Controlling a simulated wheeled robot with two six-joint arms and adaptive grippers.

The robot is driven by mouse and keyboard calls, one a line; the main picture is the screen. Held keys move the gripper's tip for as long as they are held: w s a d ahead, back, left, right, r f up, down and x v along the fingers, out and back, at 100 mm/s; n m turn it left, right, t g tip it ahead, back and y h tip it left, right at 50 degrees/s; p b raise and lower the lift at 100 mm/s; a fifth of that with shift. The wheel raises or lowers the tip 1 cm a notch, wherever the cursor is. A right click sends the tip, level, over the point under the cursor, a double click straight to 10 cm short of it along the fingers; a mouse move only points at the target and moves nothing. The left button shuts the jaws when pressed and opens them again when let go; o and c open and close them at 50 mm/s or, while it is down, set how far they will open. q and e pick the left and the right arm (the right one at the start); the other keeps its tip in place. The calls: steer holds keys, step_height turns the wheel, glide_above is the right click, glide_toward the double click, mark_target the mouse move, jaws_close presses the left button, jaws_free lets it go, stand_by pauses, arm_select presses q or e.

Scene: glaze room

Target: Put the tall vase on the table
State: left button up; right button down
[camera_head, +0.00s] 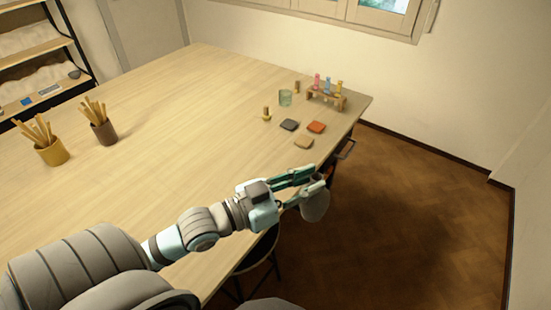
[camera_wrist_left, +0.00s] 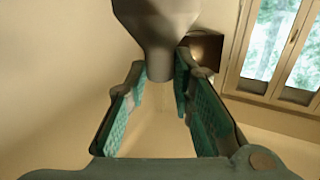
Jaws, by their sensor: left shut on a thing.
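The vase (camera_head: 316,206) is grey and smooth, with a wide body. My left gripper (camera_head: 317,179) is shut on it, and it hangs below the fingers in the head view. In that view it appears just past the table's right edge, over the dark floor. In the left wrist view the vase (camera_wrist_left: 158,28) narrows to a neck between the green finger pads. Part of it is hidden by the fingers. The table (camera_head: 190,140) is a long pale wooden one. My right gripper is not in view.
At the table's far right end stand a rack with coloured vials (camera_head: 327,97), a green glass (camera_head: 285,98) and several small tiles (camera_head: 316,127). Two cups of sticks (camera_head: 53,152) (camera_head: 104,132) stand at left. The table's middle is clear. A stool (camera_head: 262,250) is by the near edge.

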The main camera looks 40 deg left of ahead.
arm_select(q)
steer(key=w+a+n+t+y+b, duration=0.2)
steer(key=w+a+n+y+b, duration=0.3)
steer(key=w+a, duration=0.5)
steer(key=w+a+r+n+g+y+b, duration=0.1)
steer(key=w+a+r+n+y, duration=0.15)
steer(key=a+y, duration=0.3)
steer(key=w+a+r+n+g+y, duration=0.1)
steer(key=w+a+r+n+y, duration=0.1)
steer(key=a+r+y, duration=0.35)
step_height(320, 180, down, 20)
steer(key=a+h+b, duration=0.1)
steer(key=b, duration=0.3)
steer(key=shift+s, duration=0.25)
steer(key=o, duration=1)
steer(key=p+v, duration=0.1)
steer(key=v, duration=1.1)
